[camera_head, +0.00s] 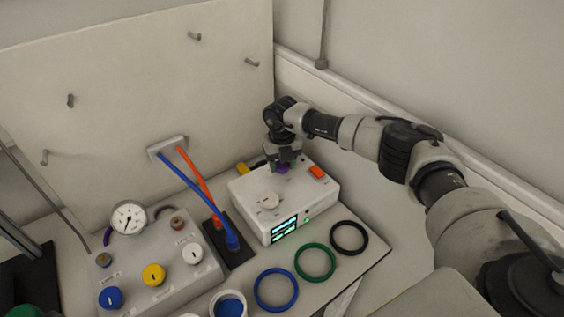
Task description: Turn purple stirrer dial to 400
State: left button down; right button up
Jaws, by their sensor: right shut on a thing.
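My right gripper (283,164) comes down from above and is shut on the purple dial. The dial's pointer is hidden, and the display figures are too small to read. My left gripper is not in view.
A grey panel (170,270) with a gauge (129,219) and blue, yellow and white knobs stands at the left. Blue and orange hoses (195,183) run to a black base beside the stirrer. Blue, green and black rings (315,262) lie in front. A wall rises behind.

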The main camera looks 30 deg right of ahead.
jog(key=shift+r, duration=0.1)
jog(key=o, duration=0.9)
jog(key=shift+o, duration=0.2)
notch_tip(320, 180, up, 11)
jog(key=b, duration=0.2)
jog(key=shift+f, duration=0.2)
